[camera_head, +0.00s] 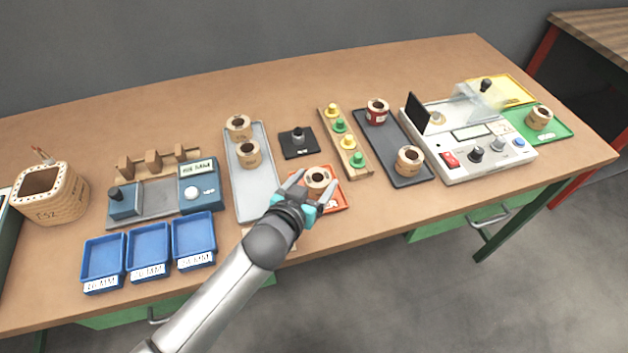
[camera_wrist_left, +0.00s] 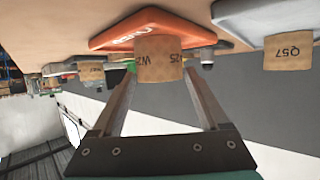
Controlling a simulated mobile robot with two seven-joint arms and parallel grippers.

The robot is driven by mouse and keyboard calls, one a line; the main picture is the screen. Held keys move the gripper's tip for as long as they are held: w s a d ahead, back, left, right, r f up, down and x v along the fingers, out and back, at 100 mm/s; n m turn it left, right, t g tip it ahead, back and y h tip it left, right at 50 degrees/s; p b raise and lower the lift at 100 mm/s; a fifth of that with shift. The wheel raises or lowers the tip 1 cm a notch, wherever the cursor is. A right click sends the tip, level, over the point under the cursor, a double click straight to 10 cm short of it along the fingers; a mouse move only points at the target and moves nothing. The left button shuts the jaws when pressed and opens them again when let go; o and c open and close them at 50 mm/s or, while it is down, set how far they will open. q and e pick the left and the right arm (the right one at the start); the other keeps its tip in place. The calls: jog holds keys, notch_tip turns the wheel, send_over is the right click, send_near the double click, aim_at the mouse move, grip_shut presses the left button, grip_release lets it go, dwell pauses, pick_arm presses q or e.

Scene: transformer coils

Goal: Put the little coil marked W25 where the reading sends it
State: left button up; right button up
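A little tan coil (camera_head: 318,178) stands on the orange tray (camera_head: 338,201) in the head view. In the left wrist view, which is upside down, the coil (camera_wrist_left: 159,58) sits against the orange tray (camera_wrist_left: 112,32). Its side label shows in pieces that look like W25. My left gripper (camera_head: 312,187) is open, with one finger on each side of the coil. In the left wrist view, the gripper (camera_wrist_left: 160,75) shows small gaps beside the coil, and contact is not clear. My right gripper is not in view.
A grey tray (camera_head: 262,199) with two coils lies left. Right are a weight rack (camera_head: 352,160), a dark tray (camera_head: 390,146) and a tester (camera_head: 462,161). Behind it are yellow (camera_head: 518,90) and green trays (camera_head: 551,130). A gauge (camera_head: 155,204) and blue bins (camera_head: 148,245) lie farther left.

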pick_arm(q)
jog(key=shift+o, duration=1.4)
jog(key=shift+r, duration=0.3)
jog(key=p+v, duration=0.2)
jog(key=v, duration=1)
jog(key=shift+p, duration=0.4)
jog(key=shift+s+f, duration=0.1)
jog(key=shift+f, duration=0.05)
